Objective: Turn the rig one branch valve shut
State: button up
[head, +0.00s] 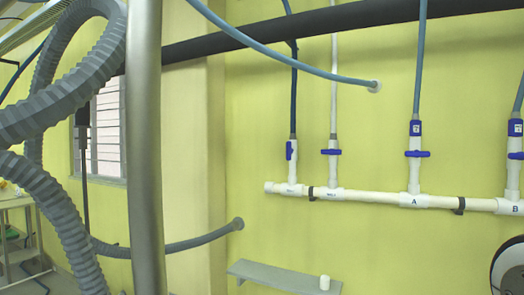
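A white pipe manifold (380,197) runs along the yellow-green wall and carries several upright branches with blue valve handles. The leftmost handle (291,150) stands upright, in line with its branch. The second handle (331,152) lies crosswise. The third handle (418,154), above the label A (415,202), lies crosswise. The rightmost handle (516,155), above the label B (515,209), also looks crosswise but is cut by the picture edge. I cannot read a rig one marking on any branch. My gripper is not in view.
A metal post (147,150) and grey corrugated hoses (75,75) fill the left side. A dark pipe (340,19) and a blue hose (290,60) cross above. A grey shelf (275,277) with a small white cup (324,283) is below. A round white-and-black object (509,268) stands lower right.

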aim_at(289, 150)
jog(key=i+l, duration=0.2)
jog(key=i, duration=0.25)
jog(key=i+l, duration=0.2)
jog(key=i, duration=0.25)
jog(key=i+l+u, duration=0.1)
jog(key=i, duration=0.35)
jog(key=i+l, duration=0.3)
jog(key=i, duration=0.15)
